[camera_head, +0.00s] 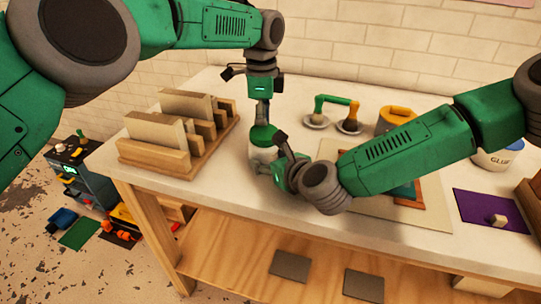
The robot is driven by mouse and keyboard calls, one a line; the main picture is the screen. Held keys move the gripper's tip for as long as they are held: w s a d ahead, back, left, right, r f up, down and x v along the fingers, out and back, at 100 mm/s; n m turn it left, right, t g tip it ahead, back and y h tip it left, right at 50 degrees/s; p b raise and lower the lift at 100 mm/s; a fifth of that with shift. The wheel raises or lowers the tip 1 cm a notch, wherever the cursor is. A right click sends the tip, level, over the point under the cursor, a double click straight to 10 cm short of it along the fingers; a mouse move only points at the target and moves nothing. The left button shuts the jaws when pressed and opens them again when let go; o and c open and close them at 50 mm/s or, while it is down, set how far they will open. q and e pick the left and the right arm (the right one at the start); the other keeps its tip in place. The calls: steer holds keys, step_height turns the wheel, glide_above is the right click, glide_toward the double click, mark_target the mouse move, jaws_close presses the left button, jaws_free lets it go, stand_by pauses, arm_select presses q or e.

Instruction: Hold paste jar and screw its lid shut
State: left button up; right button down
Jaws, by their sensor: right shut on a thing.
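The paste jar (257,153) stands upright on the workbench, pale-bodied, with a green lid (262,135) on its top. My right gripper (270,166) is at the jar's right front side and shut on its body, hiding part of it. My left gripper (262,116) points straight down from above, its fingertips at or just over the lid. The fingers line up from this angle, so their opening and any contact with the lid cannot be told.
A wooden rack (178,164) with upright boards stands left of the jar. A purple mat (490,211) lies at right. The bench's front edge is close.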

mark_target(264, 145)
arm_select(q)
steer(key=r, duration=0.3)
steer(key=shift+a+r, duration=0.15)
steer(key=shift+a, duration=0.1)
steer(key=o, duration=1)
steer(key=shift+d, duration=0.15)
steer(key=n, duration=0.2)
steer(key=r+n, duration=0.1)
steer(key=shift+s+d+n, duration=0.15)
steer(key=shift+s+n, duration=0.15)
steer(key=shift+n, duration=0.1)
steer(key=n, duration=0.4)
steer(key=s+r+n, duration=0.1)
steer(key=n, duration=0.1)
steer(key=shift+d, duration=0.1)
steer(key=n, duration=0.4)
steer(key=s+r+n, duration=0.1)
steer(key=shift+d+n+t, duration=0.1)
steer(key=shift+n+t, duration=0.2)
steer(key=shift+n, duration=0.1)
steer(key=n, duration=0.4)
steer(key=shift+s+r+n+y, duration=0.3)
steer(key=shift+r, duration=0.1)
steer(key=shift+w+a+f, duration=0.1)
steer(key=shift+w+f, duration=0.05)
steer(key=shift+f, duration=1.85)
steer(key=shift+w+a+f, duration=0.1)
steer(key=shift+f, duration=1.9)
